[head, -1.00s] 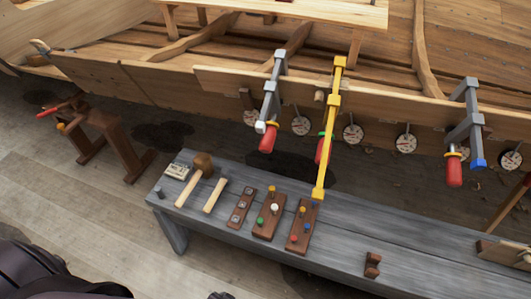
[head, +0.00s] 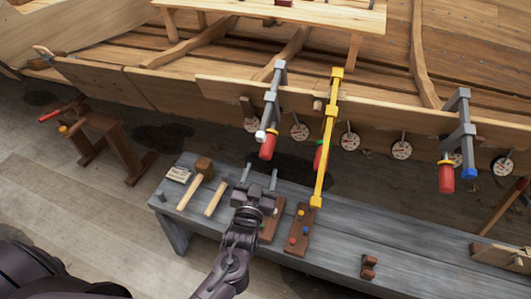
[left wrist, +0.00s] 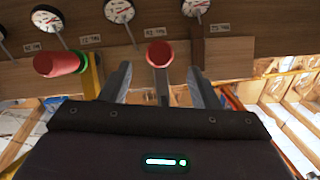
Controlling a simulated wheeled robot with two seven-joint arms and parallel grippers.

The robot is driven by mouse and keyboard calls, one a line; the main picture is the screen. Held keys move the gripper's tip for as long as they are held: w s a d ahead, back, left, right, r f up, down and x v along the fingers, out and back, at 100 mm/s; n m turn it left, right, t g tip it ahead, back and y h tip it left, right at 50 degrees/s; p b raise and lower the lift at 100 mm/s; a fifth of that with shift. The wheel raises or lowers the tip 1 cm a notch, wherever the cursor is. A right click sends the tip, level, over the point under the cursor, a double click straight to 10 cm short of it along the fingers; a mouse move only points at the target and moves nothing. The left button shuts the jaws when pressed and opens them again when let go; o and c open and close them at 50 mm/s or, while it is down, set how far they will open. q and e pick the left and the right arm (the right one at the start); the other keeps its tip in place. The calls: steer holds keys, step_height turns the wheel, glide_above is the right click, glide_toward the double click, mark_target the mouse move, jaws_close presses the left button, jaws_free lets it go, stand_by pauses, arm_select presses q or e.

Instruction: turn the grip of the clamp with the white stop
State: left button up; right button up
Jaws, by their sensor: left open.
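The clamp with the white stop (head: 261,135) is grey and hangs on the hull plank at the left of the three clamps. Its red grip (head: 267,147) points down. My left gripper (head: 261,170) is open, its two fingers pointing up toward this grip from just below in the head view. In the left wrist view a red grip (left wrist: 159,56) shows between the open fingers (left wrist: 160,82), with its round end toward the camera; I see no contact. The white stop is not visible there. My right gripper is not in view.
A yellow clamp (head: 328,130) stands close to the right; its red grip with a green ring (left wrist: 58,62) shows in the left wrist view. A grey clamp with a blue stop (head: 469,173) is further right. Dials (head: 300,131) line the plank. The bench (head: 340,225) below holds mallets and blocks.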

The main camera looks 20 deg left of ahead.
mark_target(265, 158)
arm_select(q)
steer(key=w, duration=0.5)
steer(key=w+p, duration=0.1)
steer(key=w, duration=0.1)
steer(key=shift+w+a, duration=0.15)
steer(key=shift+a, duration=0.25)
steer(key=shift+c, duration=0.4)
steer(key=c, duration=0.9)
